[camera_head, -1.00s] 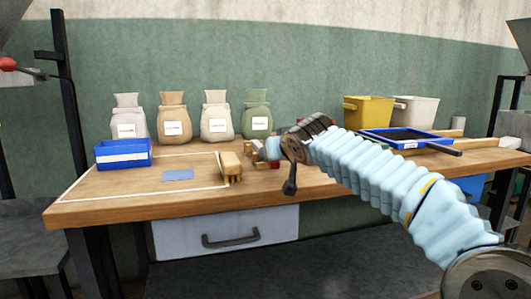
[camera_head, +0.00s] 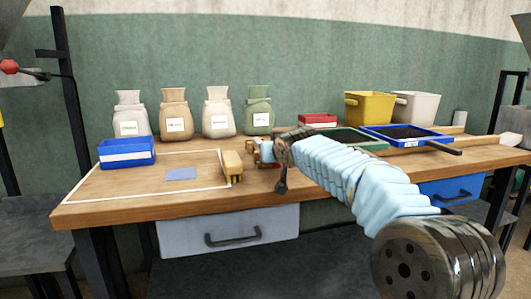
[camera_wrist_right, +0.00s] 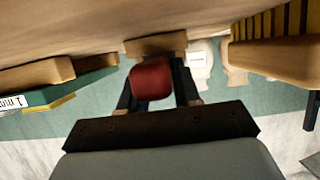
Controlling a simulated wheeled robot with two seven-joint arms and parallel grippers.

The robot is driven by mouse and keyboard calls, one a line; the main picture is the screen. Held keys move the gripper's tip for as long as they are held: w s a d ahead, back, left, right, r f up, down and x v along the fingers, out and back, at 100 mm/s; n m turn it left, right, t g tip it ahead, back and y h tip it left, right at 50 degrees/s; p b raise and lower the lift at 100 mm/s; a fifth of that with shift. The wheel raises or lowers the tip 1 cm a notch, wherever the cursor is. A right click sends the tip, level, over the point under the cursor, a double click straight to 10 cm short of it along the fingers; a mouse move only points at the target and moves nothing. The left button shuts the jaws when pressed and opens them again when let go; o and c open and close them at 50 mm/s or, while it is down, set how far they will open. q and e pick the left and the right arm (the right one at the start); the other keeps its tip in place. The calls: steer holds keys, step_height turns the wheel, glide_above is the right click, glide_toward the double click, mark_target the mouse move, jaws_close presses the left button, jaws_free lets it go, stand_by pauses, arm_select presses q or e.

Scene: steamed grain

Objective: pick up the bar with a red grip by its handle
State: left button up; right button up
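The bar's red grip (camera_wrist_right: 152,78) shows in the right wrist view between the two dark fingers of my right gripper (camera_wrist_right: 155,85). A light wooden piece (camera_wrist_right: 155,45) lies just beyond it, and I cannot tell if it belongs to the bar. A gap shows between the grip and the finger on the picture's right; the other finger is close beside it. The gripper looks open around the grip. In the head view my right gripper (camera_head: 262,152) is low over the middle of the table, and the bar is mostly hidden there. My left gripper is not in view.
A wooden brush (camera_head: 232,166) stands close left of the gripper. A blue box (camera_head: 127,159) and several sacks (camera_head: 218,115) are at the left and back. Framed sieves (camera_head: 400,141) and bins (camera_head: 370,108) stand at the right. The table's (camera_head: 130,207) front left is mostly clear.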

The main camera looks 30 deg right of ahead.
jaws_close()
steer(key=shift+r, duration=0.1)
steer(key=shift+r, duration=0.1)
